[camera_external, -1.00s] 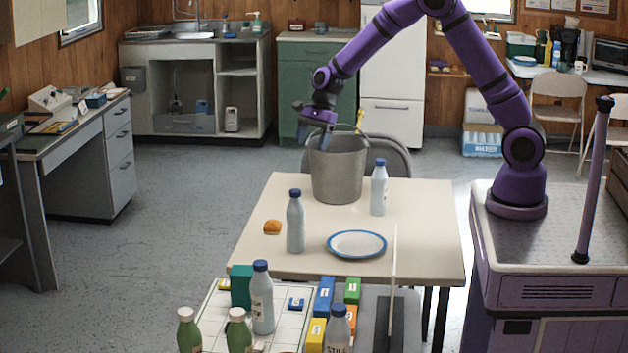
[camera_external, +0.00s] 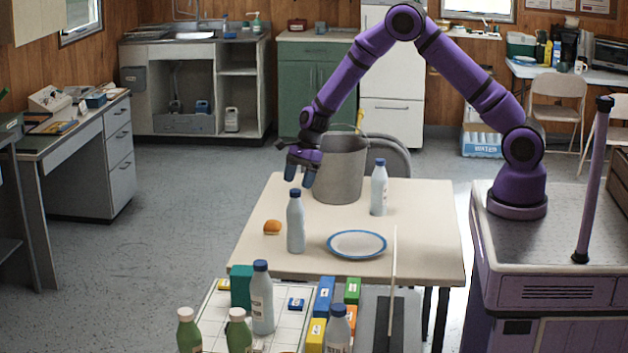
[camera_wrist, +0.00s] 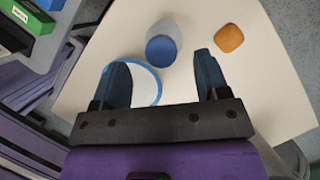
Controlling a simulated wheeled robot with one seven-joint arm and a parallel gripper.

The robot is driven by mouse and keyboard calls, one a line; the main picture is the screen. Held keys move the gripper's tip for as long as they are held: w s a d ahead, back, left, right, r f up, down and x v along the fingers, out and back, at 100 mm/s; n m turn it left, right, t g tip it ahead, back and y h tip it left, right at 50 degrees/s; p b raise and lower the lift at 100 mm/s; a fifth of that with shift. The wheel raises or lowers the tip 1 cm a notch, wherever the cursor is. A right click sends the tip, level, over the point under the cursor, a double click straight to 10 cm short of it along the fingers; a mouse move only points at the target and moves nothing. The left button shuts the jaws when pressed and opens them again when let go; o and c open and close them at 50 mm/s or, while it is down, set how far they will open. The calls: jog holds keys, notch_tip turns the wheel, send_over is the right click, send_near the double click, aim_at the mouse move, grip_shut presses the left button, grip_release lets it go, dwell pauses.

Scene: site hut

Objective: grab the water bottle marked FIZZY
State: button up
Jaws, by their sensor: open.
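My gripper (camera_external: 303,172) is open and empty, fingers down, above and just behind a pale bottle with a blue cap (camera_external: 296,224) on the cream table. In the wrist view this bottle's blue cap (camera_wrist: 161,49) shows between and just beyond the open fingers (camera_wrist: 161,62). A similar blue-capped bottle (camera_external: 379,190) stands right of the bucket. Another blue-capped bottle (camera_external: 262,302) stands on the near white board, and one at the front (camera_external: 338,331) seems marked STILL. I cannot read FIZZY on any bottle.
A grey bucket (camera_external: 341,170) stands close behind my gripper. A blue-rimmed plate (camera_external: 357,244) lies right of the nearer table bottle, and a bun (camera_external: 272,228) lies left of it. Two green bottles (camera_external: 188,332) and several coloured boxes stand at the front.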

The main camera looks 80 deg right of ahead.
aim_at(296, 190)
jog(key=x, duration=0.4)
jog(key=shift+f, duration=0.35)
jog(key=shift+s+d, duration=0.1)
jog(key=shift+c, duration=0.4)
grip_shut()
